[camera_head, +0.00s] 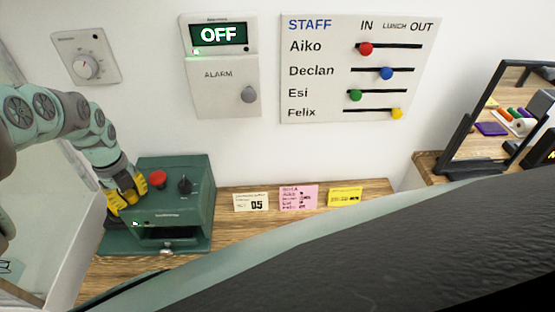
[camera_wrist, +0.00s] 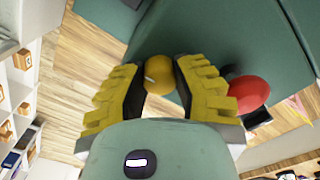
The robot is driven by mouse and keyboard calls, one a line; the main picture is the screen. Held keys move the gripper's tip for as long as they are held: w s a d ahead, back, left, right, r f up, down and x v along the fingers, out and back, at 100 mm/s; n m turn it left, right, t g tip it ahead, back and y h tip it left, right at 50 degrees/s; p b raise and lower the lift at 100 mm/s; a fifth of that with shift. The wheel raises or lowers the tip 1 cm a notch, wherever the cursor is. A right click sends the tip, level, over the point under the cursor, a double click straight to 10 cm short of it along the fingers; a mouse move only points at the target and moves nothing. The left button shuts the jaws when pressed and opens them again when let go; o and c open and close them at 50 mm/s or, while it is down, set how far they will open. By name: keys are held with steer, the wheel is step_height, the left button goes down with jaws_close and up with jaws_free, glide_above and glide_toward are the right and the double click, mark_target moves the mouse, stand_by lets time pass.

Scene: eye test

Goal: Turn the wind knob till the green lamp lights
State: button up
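A dark green box-shaped machine (camera_head: 198,225) stands at the left end of the wooden counter. On its top are a red button (camera_head: 157,179) and a black knob (camera_head: 184,185). My gripper (camera_head: 124,203), with yellow ribbed fingers, reaches down onto the machine's left part. In the wrist view, a round yellow knob (camera_wrist: 158,72) with a short white mark sits between its two fingertips, which appear to touch both sides. The red button (camera_wrist: 250,93) is just right of the fingers. In the head view my gripper hides the yellow knob. A tiny pale spot (camera_head: 135,224) shows on the machine's front; I cannot tell whether it is a lamp.
Several note cards (camera_head: 298,198) lie right of the machine. On the wall are a dial (camera_head: 86,67), an alarm panel (camera_head: 222,88) reading OFF with a small green light, and a staff slider board (camera_head: 330,110). A mirror (camera_head: 503,110) stands at right.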

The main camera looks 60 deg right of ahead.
steer(key=o, duration=0.6)
